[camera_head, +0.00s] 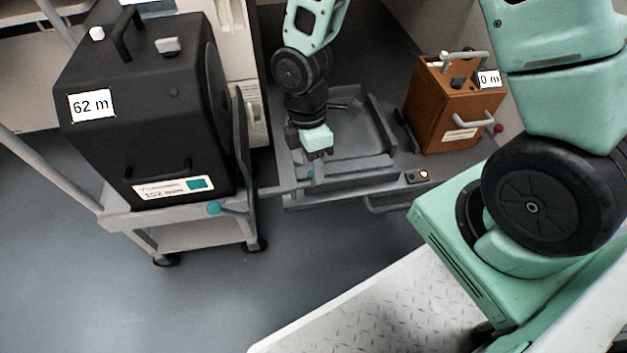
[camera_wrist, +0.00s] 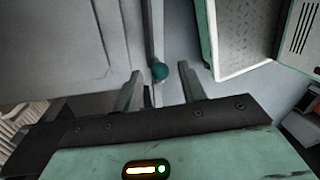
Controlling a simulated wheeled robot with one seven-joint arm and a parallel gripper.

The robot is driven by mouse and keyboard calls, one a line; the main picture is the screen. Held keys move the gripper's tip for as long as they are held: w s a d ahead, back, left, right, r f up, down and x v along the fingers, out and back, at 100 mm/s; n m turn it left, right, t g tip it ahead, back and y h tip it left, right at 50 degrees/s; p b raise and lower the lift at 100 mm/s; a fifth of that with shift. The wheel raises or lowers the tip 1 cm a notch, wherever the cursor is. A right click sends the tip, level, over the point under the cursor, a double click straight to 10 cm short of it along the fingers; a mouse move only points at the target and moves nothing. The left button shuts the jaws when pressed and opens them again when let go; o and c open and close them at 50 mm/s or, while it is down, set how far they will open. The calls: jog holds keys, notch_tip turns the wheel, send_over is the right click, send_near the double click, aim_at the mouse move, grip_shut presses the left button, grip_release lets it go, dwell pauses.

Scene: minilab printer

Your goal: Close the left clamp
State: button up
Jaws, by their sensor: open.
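The left clamp shows as a lever with a teal round knob (camera_head: 310,174) at the front left of the grey docking frame. The knob also shows in the wrist view (camera_wrist: 160,71), at the end of a thin grey bar. My gripper (camera_head: 317,156) hangs pointing down just above the knob in the head view. In the wrist view its two fingers (camera_wrist: 159,82) are apart, and the knob appears between their tips. No finger visibly touches it. The exact depth between the fingertips and the knob is hard to tell.
A large black box labelled 62 m (camera_head: 140,120) stands on a grey cart (camera_head: 185,235) at left, with a teal knob (camera_head: 213,208) at its edge. An orange-brown box (camera_head: 437,110) stands right of the empty bay (camera_head: 345,145), near a red knob (camera_head: 498,129).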

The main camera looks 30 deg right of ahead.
jog(key=shift+s+f+b, duration=0.15)
jog(key=shift+f+b, duration=0.15)
jog(key=shift+f, duration=0.5)
jog(key=shift+s+f+b, duration=0.15)
jog(key=shift+f+b, duration=0.1)
jog(key=shift+f, duration=0.5)
grip_shut()
